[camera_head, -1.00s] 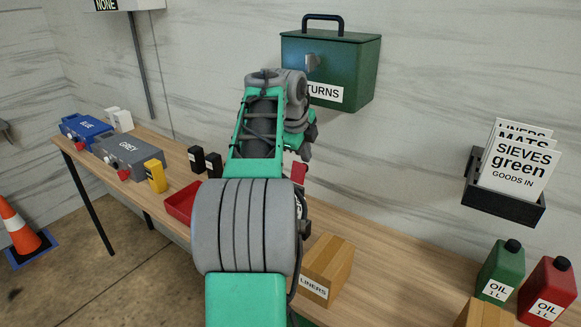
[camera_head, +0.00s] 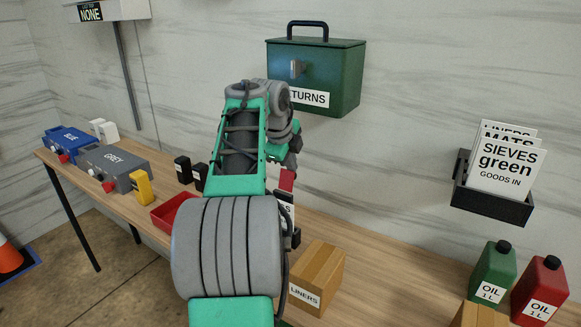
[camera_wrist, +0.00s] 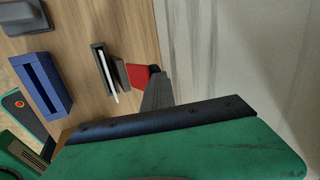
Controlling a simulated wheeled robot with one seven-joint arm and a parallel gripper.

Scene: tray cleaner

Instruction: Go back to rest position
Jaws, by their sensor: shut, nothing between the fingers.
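My arm reaches forward over the wooden bench in the head view, folded at the elbow. It hides most of my gripper there. In the wrist view the dark grey fingers of my gripper (camera_wrist: 158,88) show past the green and black body at the bottom. They are together, with nothing held between them. A small red thing with a black end (camera_wrist: 138,76) lies just beyond the fingertips, apart from them as far as I can tell. A red piece (camera_head: 288,180) also shows beside my wrist in the head view.
A green returns box (camera_head: 345,85) hangs on the wall behind my arm. A liners carton (camera_head: 318,275) stands on the bench (camera_head: 390,265) close at right. Oil cans (camera_head: 493,272) and a sign holder (camera_head: 492,200) are further right. A red tray (camera_head: 172,213) and blue and grey boxes (camera_head: 112,168) are left.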

